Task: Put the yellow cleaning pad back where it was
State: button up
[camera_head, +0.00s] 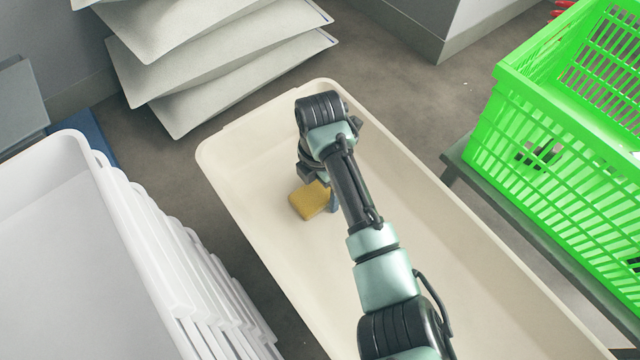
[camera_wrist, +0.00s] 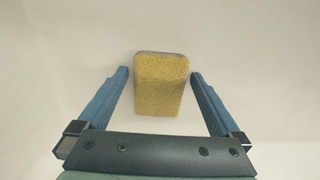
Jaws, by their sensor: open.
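The yellow cleaning pad (camera_head: 309,200) rests on the floor of a long cream tray (camera_head: 212,152). In the wrist view the pad (camera_wrist: 161,84) lies between the two blue fingers of my gripper (camera_wrist: 160,76), with a gap on each side. My gripper is open and does not hold the pad. In the head view my gripper (camera_head: 331,203) is partly hidden behind my own arm, beside the pad.
A green slatted crate (camera_head: 530,140) stands on a dark stand at the right. A stack of white trays (camera_head: 150,240) is at the left. Several pale stacked sheets (camera_head: 215,60) stand behind. The tray floor around the pad is clear.

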jog(key=shift+r, duration=0.1)
notch_tip(320, 180, up, 12)
jog(key=p, duration=0.7)
jog(key=w+a+r+m+t+y, duration=0.2)
jog(key=w+a+r+m+t, duration=0.3)
jog(key=w+r, duration=0.4)
notch_tip(320, 180, up, 41)
jog(key=m+t+y, duration=0.2)
jog(key=m+t, duration=1.1)
jog(key=t, duration=0.3)
send_over(319, 189)
jog(key=w+a, duration=0.4)
jog(key=a, duration=0.2)
jog(key=s+d+r+m+t+h, duration=0.4)
jog(key=s+d+r+m+t, duration=0.1)
jog(key=s+r, duration=0.5)
jog(key=shift+s+m+t, duration=0.7)
jog(key=shift+s+m, duration=0.4)
jog(key=shift+s, duration=0.1)
